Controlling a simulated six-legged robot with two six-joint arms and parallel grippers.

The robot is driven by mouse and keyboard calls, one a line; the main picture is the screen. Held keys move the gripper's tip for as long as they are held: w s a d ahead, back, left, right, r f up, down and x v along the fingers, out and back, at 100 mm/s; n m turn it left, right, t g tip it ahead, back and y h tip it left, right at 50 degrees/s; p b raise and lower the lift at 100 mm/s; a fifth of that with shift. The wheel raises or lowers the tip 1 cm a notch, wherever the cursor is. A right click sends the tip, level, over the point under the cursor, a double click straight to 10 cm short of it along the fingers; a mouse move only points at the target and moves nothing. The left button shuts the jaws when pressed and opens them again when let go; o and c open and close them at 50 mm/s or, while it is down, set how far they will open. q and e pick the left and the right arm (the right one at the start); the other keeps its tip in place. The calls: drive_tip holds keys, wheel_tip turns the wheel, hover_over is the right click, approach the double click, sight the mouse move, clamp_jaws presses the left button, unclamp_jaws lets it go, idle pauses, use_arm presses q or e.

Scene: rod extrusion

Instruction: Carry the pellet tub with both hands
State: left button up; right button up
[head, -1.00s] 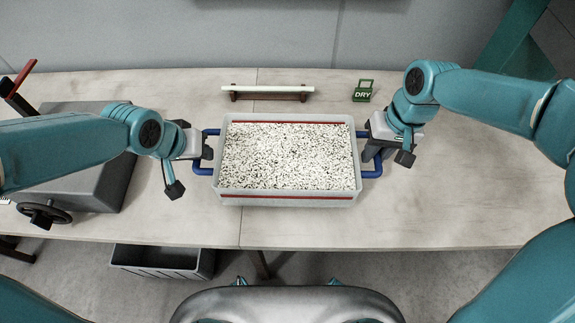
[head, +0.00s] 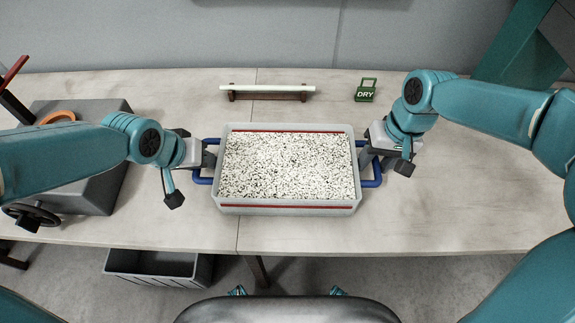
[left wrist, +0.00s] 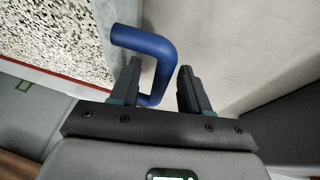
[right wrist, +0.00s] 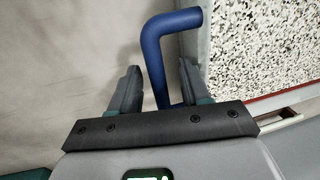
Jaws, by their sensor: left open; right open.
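The pellet tub (head: 288,209) is a pale grey tray filled with white and dark speckled pellets, with red stripes along its long sides. It sits level on the table. A blue bar handle sticks out at each end. My left gripper (left wrist: 160,68) is open, with its fingers on either side of the left handle (left wrist: 150,45). My right gripper (right wrist: 159,68) is open, with its fingers on either side of the right handle (right wrist: 155,50). Neither gripper is closed on its bar. In the head view the fingers are partly hidden by the wrists.
A pale rod on a dark rack (head: 268,96) and a green DRY sign (head: 366,91) stand behind the tub. A grey machine with a handwheel (head: 30,216) and an orange ring (head: 57,117) is at left. A grey bin (head: 158,268) is below the table.

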drive_tip(key=shift+r, duration=0.15)
use_arm(q)
drive_tip(key=v, duration=1.2)
use_arm(e)
wheel_tip(320, 180, up, 12)
drive_tip(key=d, duration=0.2)
drive_tip(key=shift+f, duration=0.25)
drive_tip(key=shift+d, duration=0.1)
use_arm(q)
drive_tip(key=shift+s, duration=0.1)
use_arm(e)
drive_tip(key=shift+s, duration=0.15)
